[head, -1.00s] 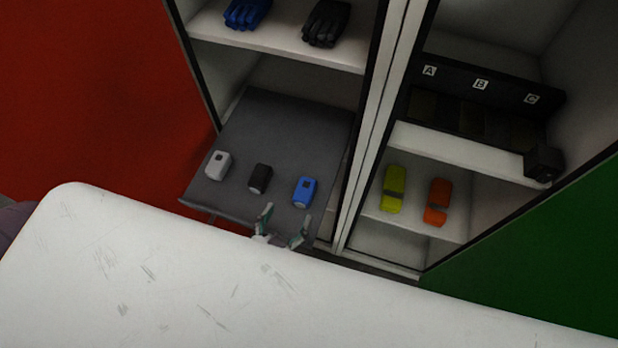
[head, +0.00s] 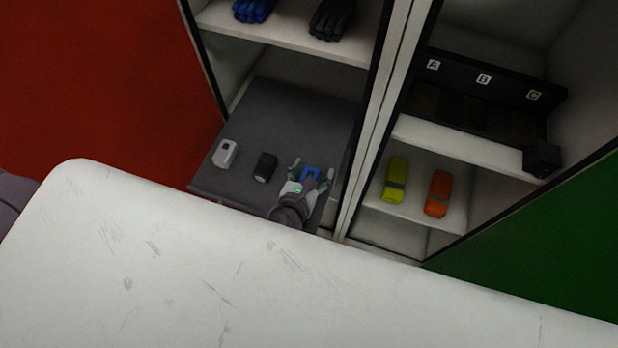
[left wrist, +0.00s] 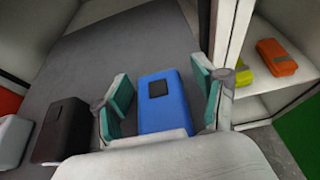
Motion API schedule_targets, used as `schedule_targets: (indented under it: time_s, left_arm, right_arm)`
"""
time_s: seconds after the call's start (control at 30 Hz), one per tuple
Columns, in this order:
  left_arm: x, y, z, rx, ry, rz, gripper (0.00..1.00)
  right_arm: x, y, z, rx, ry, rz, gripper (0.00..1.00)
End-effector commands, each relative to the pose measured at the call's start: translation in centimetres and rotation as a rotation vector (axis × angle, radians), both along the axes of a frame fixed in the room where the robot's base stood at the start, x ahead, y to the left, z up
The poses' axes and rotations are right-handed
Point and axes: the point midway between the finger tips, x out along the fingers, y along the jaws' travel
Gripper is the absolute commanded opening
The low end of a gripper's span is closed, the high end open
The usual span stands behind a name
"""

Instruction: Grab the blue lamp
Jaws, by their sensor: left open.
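The blue lamp (head: 310,174) lies on the grey shelf board (head: 285,112) at the right end of a row of three lamps. In the left wrist view the blue lamp (left wrist: 164,103) is between the fingers of my left gripper (left wrist: 160,101), with a dark square on its top. The fingers stand open on either side of it. A gap shows beside the right finger; the left finger is close, and I cannot tell if it touches. In the head view my left gripper (head: 311,171) partly covers the lamp. My right gripper is not in view.
A black lamp (head: 265,167) and a white lamp (head: 225,153) lie to the left. A white cabinet post (head: 372,130) stands close on the right. Yellow (head: 396,179) and orange (head: 438,193) items lie on the neighbouring shelf. A white tabletop (head: 200,265) fills the front.

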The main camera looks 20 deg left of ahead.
Motion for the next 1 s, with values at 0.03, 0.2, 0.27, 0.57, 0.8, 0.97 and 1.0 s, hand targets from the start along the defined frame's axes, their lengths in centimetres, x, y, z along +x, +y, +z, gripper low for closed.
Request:
schedule_targets:
  time_s: [0.03, 0.2, 0.27, 0.57, 0.8, 0.97, 1.0]
  left_arm:
    - [0.1, 0.0, 0.0, 0.000, 0.000, 0.000, 0.71]
    - [0.0, 0.0, 0.0, -0.001, 0.000, 0.000, 0.69]
    - [0.0, 0.0, 0.0, -0.001, 0.000, 0.000, 0.59]
    - [0.0, 0.0, 0.0, -0.001, 0.001, 0.000, 0.09]
    - [0.0, 0.0, 0.0, -0.001, 0.000, 0.000, 0.04]
    - [0.1, 0.0, 1.7, -0.001, -0.004, -0.001, 0.04]
    - [0.1, 0.0, 2.4, 0.000, -0.004, -0.001, 0.04]
  right_arm:
    - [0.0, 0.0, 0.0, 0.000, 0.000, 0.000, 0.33]
    - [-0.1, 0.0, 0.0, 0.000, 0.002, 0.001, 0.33]
    - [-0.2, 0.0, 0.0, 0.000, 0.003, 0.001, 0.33]
    - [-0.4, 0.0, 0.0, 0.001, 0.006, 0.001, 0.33]
    - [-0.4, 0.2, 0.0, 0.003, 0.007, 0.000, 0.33]
    - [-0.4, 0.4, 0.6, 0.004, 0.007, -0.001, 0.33]
    - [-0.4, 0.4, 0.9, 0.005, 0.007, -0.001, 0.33]
